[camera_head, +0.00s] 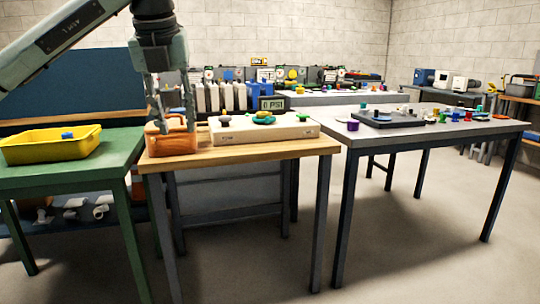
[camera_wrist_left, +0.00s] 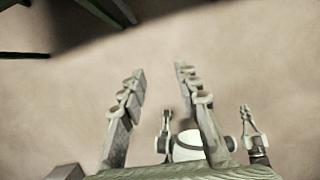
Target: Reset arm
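My left arm comes in from the upper left in the head view. Its gripper (camera_head: 174,112) points down in front of an orange caddy (camera_head: 171,137) on the wooden-topped table (camera_head: 240,152). In the left wrist view my left gripper (camera_wrist_left: 158,75) has its two fingers spread apart, with bare floor between and beyond them and nothing held. A long cream block (camera_head: 290,131) with coloured knobs and discs on top lies on the wooden table, right of the caddy.
A yellow bin (camera_head: 52,146) with a blue piece (camera_head: 67,135) stands on the green table (camera_head: 112,152) at left. A grey table (camera_head: 440,131) at right bears a dark tray (camera_head: 388,120) and several small coloured parts. Open floor (camera_head: 420,250) lies at the right front.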

